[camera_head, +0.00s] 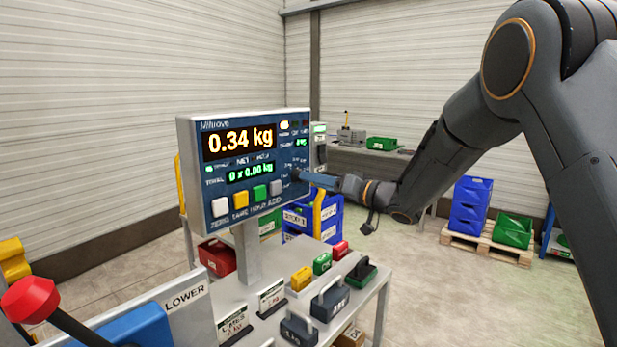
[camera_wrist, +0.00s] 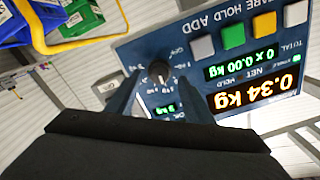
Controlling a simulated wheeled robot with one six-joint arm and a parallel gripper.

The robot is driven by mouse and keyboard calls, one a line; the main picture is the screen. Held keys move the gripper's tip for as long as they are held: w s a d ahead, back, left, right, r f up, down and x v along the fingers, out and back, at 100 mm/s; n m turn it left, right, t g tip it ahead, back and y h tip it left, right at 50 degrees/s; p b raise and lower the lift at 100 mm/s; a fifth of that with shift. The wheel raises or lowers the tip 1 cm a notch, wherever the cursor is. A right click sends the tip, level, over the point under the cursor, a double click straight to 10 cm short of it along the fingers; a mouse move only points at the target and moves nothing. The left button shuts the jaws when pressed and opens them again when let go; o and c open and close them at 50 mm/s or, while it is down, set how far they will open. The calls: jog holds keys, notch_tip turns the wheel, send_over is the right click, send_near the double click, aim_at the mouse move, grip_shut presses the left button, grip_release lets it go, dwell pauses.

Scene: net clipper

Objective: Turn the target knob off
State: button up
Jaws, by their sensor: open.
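The knob (camera_wrist: 158,71) is a dark round dial with a pale mark, on the blue face of the scale's display panel (camera_head: 190,135). In the wrist view, the panel (camera_wrist: 205,20) appears upside down, with small labels around the knob that I cannot read surely. My gripper (camera_wrist: 158,88) is open, its two fingers on either side of the knob and just short of or around it; contact cannot be told. In the head view my gripper (camera_head: 303,177) reaches the panel's right part from the right and largely hides the knob.
The panel reads 0.34 kg and has white, yellow, green and grey buttons (camera_head: 240,199) left of my gripper. Weights (camera_head: 330,298) and small coloured boxes stand on the bench below. A red-knobbed lever (camera_head: 30,299) is at front left. Blue bins (camera_head: 325,222) stand behind.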

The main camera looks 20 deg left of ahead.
jog(key=x, duration=0.3)
jog(key=shift+p, duration=0.35)
jog(key=c, duration=1)
jog(key=shift+c, duration=0.2)
